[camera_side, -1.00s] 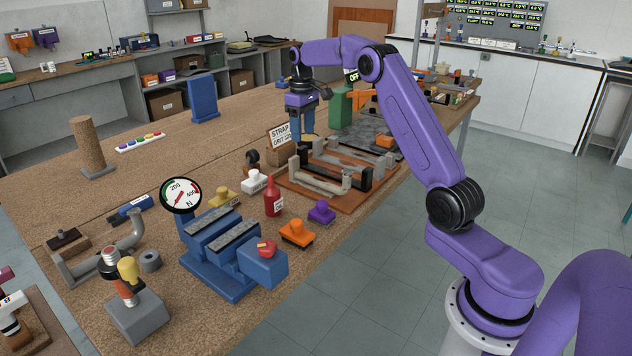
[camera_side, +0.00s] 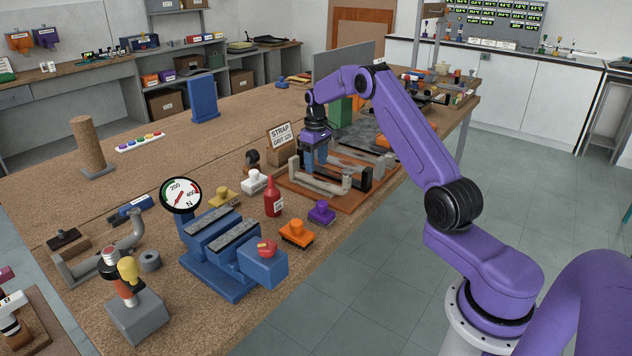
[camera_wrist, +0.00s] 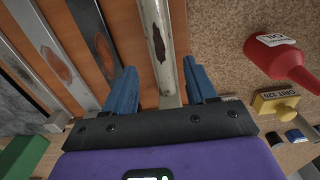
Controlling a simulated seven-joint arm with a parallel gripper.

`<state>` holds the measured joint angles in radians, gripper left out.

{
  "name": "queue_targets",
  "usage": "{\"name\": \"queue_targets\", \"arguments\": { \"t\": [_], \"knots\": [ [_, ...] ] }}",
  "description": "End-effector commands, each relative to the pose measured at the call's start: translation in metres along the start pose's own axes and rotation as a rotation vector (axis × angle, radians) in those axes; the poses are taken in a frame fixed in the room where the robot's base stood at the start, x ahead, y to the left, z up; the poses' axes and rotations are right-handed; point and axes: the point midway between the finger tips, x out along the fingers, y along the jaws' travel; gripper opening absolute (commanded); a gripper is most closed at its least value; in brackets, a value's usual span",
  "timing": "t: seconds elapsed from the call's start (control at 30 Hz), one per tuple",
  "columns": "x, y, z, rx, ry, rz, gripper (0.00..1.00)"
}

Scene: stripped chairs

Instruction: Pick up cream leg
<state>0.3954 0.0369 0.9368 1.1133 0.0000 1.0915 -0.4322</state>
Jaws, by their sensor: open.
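The cream leg (camera_side: 318,184) lies nearest the front on an orange-brown board (camera_side: 334,207), among several other legs. In the wrist view, the cream leg (camera_wrist: 160,35) has a dark brown worn patch and runs up the picture between my blue fingers. My gripper (camera_side: 315,165) is over the board, at or just above the cream leg, with the fingers pointing down. In the wrist view my gripper (camera_wrist: 160,78) is open, with one finger on each side of the leg and gaps visible. Whether a finger touches the leg cannot be told.
Other legs lie alongside, including a grey one with a rusty patch (camera_wrist: 54,62). A STRAP sign (camera_side: 281,134) stands behind left.

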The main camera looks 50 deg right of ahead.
Motion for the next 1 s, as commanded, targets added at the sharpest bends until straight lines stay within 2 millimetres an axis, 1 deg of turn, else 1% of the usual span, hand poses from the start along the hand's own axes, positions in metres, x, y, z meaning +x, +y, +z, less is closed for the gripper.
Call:
{"name": "queue_targets", "arguments": {
  "t": [0.03, 0.17, 0.23, 0.4, 0.53, 0.63, 0.87, 0.9, 0.97, 1.0],
  "knots": [
    [0.005, 0.000, 0.001, 0.000, -0.002, -0.001, 0.56],
    [0.010, 0.000, 0.000, 0.000, -0.001, 0.000, 0.56],
    [0.016, -0.001, 0.001, 0.000, -0.002, -0.001, 0.56],
    [0.041, -0.002, 0.002, 0.000, -0.003, -0.001, 0.56],
    [0.055, -0.002, 0.002, 0.000, -0.001, 0.000, 0.56],
    [0.060, -0.002, 0.001, 0.000, 0.000, 0.001, 0.56],
    [0.060, -0.001, 0.001, 0.001, 0.001, 0.001, 0.56],
    [0.060, -0.001, 0.001, 0.001, 0.001, 0.001, 0.43],
    [0.060, -0.001, 0.001, 0.001, 0.001, 0.001, 0.24],
    [0.060, -0.001, 0.001, 0.001, 0.001, 0.001, 0.11]
  ]
}}
